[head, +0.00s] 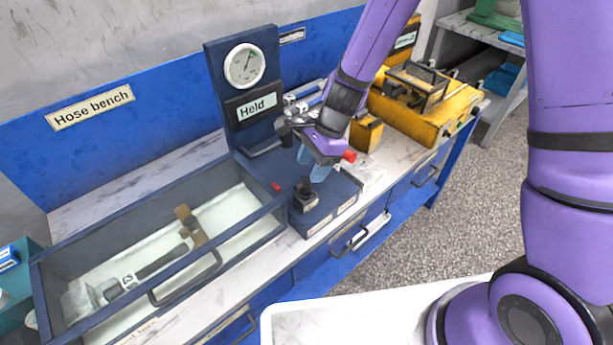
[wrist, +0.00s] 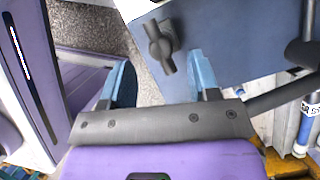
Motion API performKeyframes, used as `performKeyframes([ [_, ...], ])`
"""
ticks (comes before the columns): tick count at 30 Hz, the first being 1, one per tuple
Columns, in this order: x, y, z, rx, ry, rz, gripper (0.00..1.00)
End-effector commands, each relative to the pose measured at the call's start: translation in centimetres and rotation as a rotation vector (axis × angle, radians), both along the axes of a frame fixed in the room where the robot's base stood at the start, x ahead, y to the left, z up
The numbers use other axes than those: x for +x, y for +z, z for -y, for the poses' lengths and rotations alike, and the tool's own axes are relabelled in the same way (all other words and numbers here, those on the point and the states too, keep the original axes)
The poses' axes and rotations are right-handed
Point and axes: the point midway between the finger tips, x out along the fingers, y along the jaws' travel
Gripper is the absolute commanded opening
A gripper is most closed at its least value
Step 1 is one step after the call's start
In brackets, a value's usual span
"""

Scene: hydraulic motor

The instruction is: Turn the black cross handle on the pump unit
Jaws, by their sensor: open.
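The black cross handle (head: 305,196) sits on top of the dark blue pump unit (head: 322,212), near its front edge. In the wrist view the handle (wrist: 160,45) shows as a dark knob with short arms on the blue surface (wrist: 225,40). My gripper (head: 312,166) is open, with its light blue fingers pointing down above the handle. In the wrist view the handle appears beyond the gap of my gripper (wrist: 162,78), closer to the right finger. Nothing is between the fingers, and the handle looks apart from them.
A blue-framed glass-lidded case (head: 165,235) stands left of the unit. A panel with a gauge (head: 244,65) and "Held" sign rises behind. A red knob (head: 349,156) is right of the gripper, and yellow equipment (head: 425,110) stands farther right. The floor in front is clear.

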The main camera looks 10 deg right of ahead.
Motion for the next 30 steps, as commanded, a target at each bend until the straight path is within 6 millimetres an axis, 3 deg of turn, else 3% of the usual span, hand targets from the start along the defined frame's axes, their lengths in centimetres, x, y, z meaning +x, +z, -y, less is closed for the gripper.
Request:
performKeyframes([
  [3,-0.3,-1.7,-0.6,0.0,-0.001,-0.004,0.56],
  [9,-0.5,-3.2,-1.2,0.001,0.0,-0.001,0.56],
  [20,-0.5,-3.6,-1.4,-0.001,0.0,0.001,0.56],
  [21,-0.5,-3.6,-1.4,0.0,0.0,0.001,0.53],
  [23,-0.5,-3.6,-1.4,0.0,0.0,0.001,0.4],
  [27,-0.5,-3.6,-1.4,0.0,0.0,0.001,0.07],
  [30,-0.5,-3.6,-1.4,0.0,0.001,0.001,0.06],
])
